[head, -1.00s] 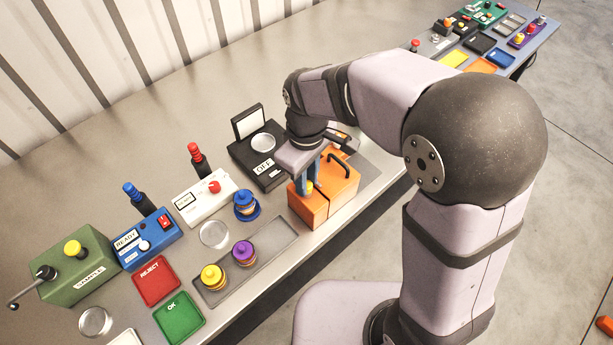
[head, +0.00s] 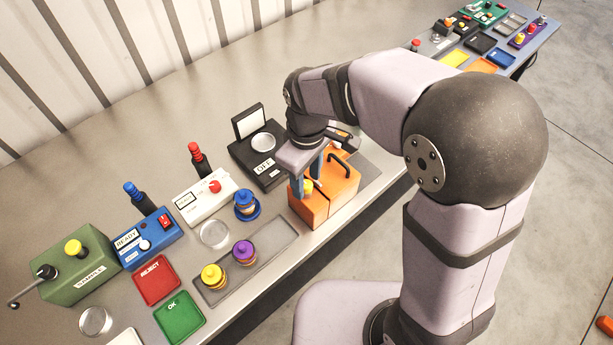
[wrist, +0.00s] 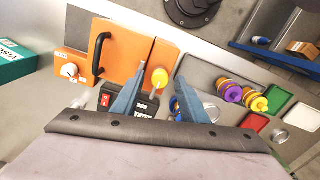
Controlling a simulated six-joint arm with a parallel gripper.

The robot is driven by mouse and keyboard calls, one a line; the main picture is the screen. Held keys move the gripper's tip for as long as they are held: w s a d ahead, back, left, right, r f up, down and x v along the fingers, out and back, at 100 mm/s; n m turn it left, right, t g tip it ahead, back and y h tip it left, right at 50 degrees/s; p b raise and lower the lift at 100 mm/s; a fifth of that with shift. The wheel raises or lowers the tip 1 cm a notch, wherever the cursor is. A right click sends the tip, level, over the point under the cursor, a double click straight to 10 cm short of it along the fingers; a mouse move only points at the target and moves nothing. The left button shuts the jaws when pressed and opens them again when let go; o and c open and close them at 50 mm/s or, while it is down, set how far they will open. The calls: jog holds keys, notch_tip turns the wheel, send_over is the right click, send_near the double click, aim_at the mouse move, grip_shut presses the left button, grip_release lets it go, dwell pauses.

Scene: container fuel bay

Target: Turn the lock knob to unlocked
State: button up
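The orange box (head: 341,183) with a black handle (head: 339,166) stands on the bench below my gripper (head: 307,172). A yellow knob (head: 308,186) is on its left part. A small orange block with a white dial (wrist: 68,70) sits beside the box in the wrist view. No lock marking can be read, so I cannot tell which is the lock knob.
A black box with an open lid (head: 262,158) stands behind and left of the orange box. A grey tray (head: 272,250) with yellow and purple stacked pieces lies to its left. A blue stacked piece (head: 245,204) is nearby. The bench's front edge runs close to the orange box.

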aim_at(307, 184)
jog(key=shift+r+b, duration=0.85)
jog(key=shift+r, duration=2.8)
jog(key=s+d+f+m, duration=0.4)
jog(key=d+f+m, duration=0.1)
jog(key=d, duration=0.3)
jog(key=s+d+f+m, duration=0.5)
jog(key=d+f+m, duration=0.1)
jog(key=d, duration=0.3)
jog(key=shift+d+f, duration=0.25)
